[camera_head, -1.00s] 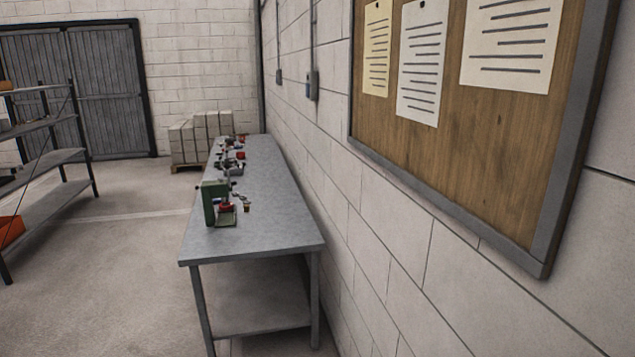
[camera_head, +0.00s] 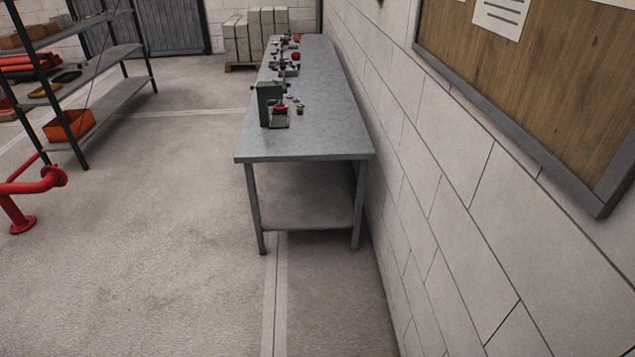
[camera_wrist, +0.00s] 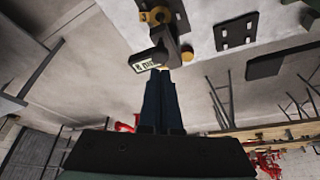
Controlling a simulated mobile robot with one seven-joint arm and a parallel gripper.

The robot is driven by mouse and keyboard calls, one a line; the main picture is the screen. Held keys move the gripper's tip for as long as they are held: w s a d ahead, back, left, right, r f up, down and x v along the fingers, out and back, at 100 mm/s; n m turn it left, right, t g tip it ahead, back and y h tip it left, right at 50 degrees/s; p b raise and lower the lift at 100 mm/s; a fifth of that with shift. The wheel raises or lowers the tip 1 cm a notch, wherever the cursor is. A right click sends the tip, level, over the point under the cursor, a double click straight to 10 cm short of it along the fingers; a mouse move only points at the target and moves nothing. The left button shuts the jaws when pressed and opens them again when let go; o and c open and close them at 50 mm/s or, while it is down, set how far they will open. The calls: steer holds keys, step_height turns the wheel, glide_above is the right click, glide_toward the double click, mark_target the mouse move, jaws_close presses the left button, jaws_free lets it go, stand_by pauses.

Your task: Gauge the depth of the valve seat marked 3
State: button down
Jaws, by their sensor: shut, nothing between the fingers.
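My gripper (camera_wrist: 161,78) shows in the wrist view, its two dark fingers together with nothing visible between them. Just beyond the fingertips is a dark piece with a small pale marked face (camera_wrist: 146,66); I cannot tell what it is or whether the fingers touch it. In the head view a long grey workbench (camera_head: 315,145) stands along the right wall. On it are a green upright block (camera_head: 265,103), a red part (camera_head: 281,107) beside it and several small items further back. They are too small to tell a valve seat, a number 3 or a depth gauge.
A shelf rack (camera_head: 108,87) stands at left, with an orange bin (camera_head: 70,126) low on it. A red pipe (camera_head: 35,186) rises from the floor at far left. Pale blocks (camera_head: 257,35) are stacked beyond the bench. The floor before the bench is clear.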

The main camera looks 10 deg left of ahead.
steer(key=shift+r+p, duration=1.9)
steer(key=shift+r, duration=0.2)
steer(key=shift+w+a, duration=0.1)
